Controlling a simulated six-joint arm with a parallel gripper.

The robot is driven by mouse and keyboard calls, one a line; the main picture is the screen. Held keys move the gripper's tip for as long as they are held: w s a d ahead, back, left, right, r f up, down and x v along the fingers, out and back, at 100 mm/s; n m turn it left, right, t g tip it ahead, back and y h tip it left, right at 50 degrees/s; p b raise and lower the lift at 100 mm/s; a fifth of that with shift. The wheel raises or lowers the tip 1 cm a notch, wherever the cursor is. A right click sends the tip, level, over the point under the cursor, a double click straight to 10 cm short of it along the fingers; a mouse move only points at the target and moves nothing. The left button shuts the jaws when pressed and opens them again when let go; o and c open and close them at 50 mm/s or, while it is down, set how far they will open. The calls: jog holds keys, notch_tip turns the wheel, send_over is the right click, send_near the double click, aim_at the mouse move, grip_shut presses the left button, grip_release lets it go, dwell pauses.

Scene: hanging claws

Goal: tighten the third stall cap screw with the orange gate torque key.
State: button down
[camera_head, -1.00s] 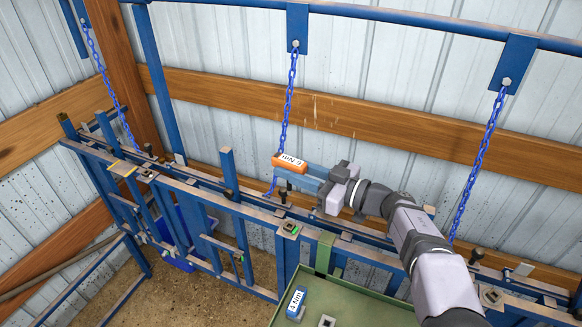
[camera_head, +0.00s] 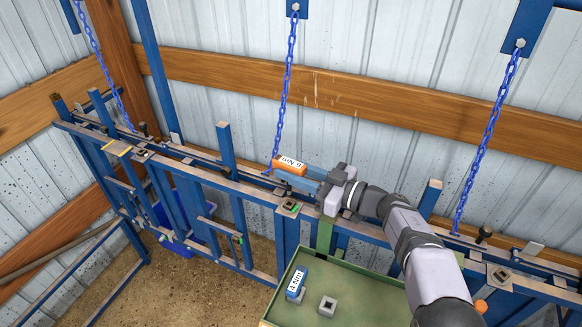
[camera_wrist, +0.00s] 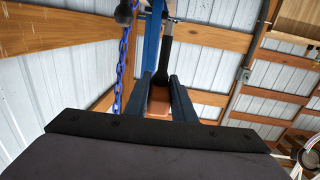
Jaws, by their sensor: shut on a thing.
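The orange gate torque key (camera_head: 290,166), labelled 6 Nm, is held between the fingertips of my gripper (camera_head: 308,178), above the blue stall rail. In the wrist view its orange body (camera_wrist: 159,103) sits between the two fingers (camera_wrist: 165,100), with a dark shaft beyond it. Square dark cap-screw sockets lie along the rail: a left one (camera_head: 142,154), a middle one (camera_head: 290,207) just below the key in the picture, and a right one (camera_head: 501,275) beyond my forearm. The key is apart from these sockets. I cannot tell which counts as third.
A green tray (camera_head: 365,284) in front holds a blue 4 Nm key (camera_head: 297,282) and a grey square holder (camera_head: 327,305). Blue chains (camera_head: 284,100) and (camera_head: 487,140) hang behind the rail. A blue post (camera_head: 227,146) rises left of the key.

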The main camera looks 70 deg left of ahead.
aim_at(290, 191)
jog(key=shift+f+b, duration=0.65)
jog(key=shift+f, duration=0.6)
jog(key=shift+f+b, duration=0.95)
jog(key=shift+f, duration=0.3)
dwell(0.9)
jog(key=shift+r+m+t+y, duration=0.1)
jog(key=shift+m+t+y, duration=0.2)
jog(key=shift+s+t+p, duration=0.1)
jog(key=shift+t+p, duration=0.2)
jog(key=shift+p, duration=0.05)
jog(key=shift+m+t+y, duration=0.6)
jog(key=shift+m, duration=0.1)
jog(key=shift+r+g, duration=0.15)
jog(key=shift+g, duration=0.15)
jog(key=shift+r+p, duration=0.45)
jog(key=shift+r, duration=0.15)
